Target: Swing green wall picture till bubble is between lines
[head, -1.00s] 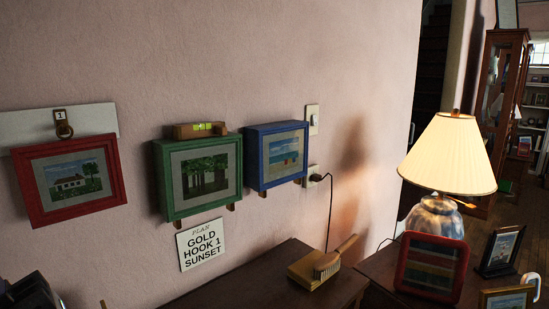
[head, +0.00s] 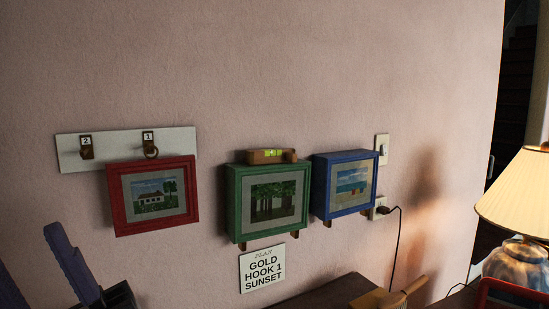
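The green wall picture (head: 233,205) hangs in the middle, a box frame with a forest image. It looks slightly tilted, but perspective makes this hard to judge. A wooden spirit level (head: 291,155) sits on its top edge with a bright green vial (head: 272,153). The vial is too small to tell where the bubble stands against the lines. What appears to be my gripper (head: 28,245) shows at the lower left, with two purple-blue fingers apart and nothing visible between them. It is cut off by the frame edge and is left of the green picture, not touching it.
A red picture (head: 117,203) hangs left, under a white hook board (head: 70,152). A blue picture (head: 319,188) is close on the right. A sign (head: 263,269) is just below. A brush (head: 405,293) lies on the dark cabinet (head: 325,290); a lamp (head: 520,195) stands right.

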